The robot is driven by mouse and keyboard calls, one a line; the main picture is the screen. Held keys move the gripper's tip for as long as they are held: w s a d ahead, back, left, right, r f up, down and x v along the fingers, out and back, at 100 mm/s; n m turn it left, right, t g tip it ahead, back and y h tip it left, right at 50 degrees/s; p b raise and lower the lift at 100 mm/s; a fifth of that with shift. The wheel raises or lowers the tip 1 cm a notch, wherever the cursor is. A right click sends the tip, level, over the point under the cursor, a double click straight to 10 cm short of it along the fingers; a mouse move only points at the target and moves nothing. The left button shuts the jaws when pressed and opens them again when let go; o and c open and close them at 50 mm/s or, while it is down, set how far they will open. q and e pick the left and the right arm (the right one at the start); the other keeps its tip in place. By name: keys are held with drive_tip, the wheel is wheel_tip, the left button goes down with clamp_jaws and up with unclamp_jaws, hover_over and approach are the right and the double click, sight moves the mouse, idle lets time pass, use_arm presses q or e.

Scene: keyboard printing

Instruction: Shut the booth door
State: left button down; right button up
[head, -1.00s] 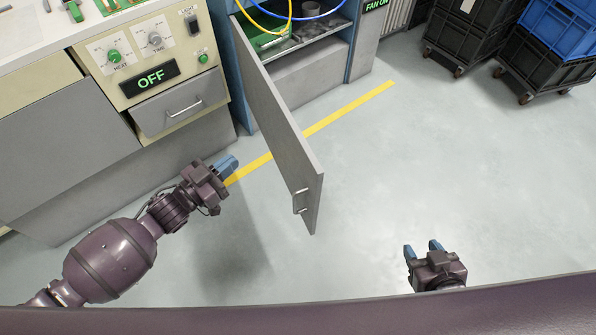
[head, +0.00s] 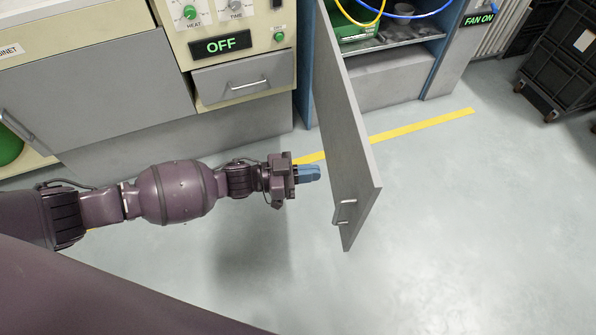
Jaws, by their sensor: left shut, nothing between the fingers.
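The booth door (head: 348,140) is a tall grey panel that stands wide open, sticking out from the left side of the blue-framed booth (head: 433,62). Its small bar handle (head: 343,211) is on the face towards my left arm, near the free end. My left gripper (head: 312,173), with blue fingers, is shut and empty. It points right at the door's handle-side face, with a small gap in the picture between fingertips and panel. My right gripper is out of view.
A cabinet with an OFF display (head: 221,44) and a drawer (head: 243,84) stands left of the booth. A yellow line (head: 425,126) crosses the floor. Black crates (head: 560,60) stand at upper right. The floor right of the door is clear.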

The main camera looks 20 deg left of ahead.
sight(357, 169)
use_arm(q)
drive_tip(key=b+x, duration=0.1)
drive_tip(key=x, duration=0.5)
drive_tip(key=shift+d+f, duration=0.15)
drive_tip(key=shift+d, duration=0.2)
drive_tip(key=shift+x, duration=0.85)
drive_tip(key=shift+w, duration=0.1)
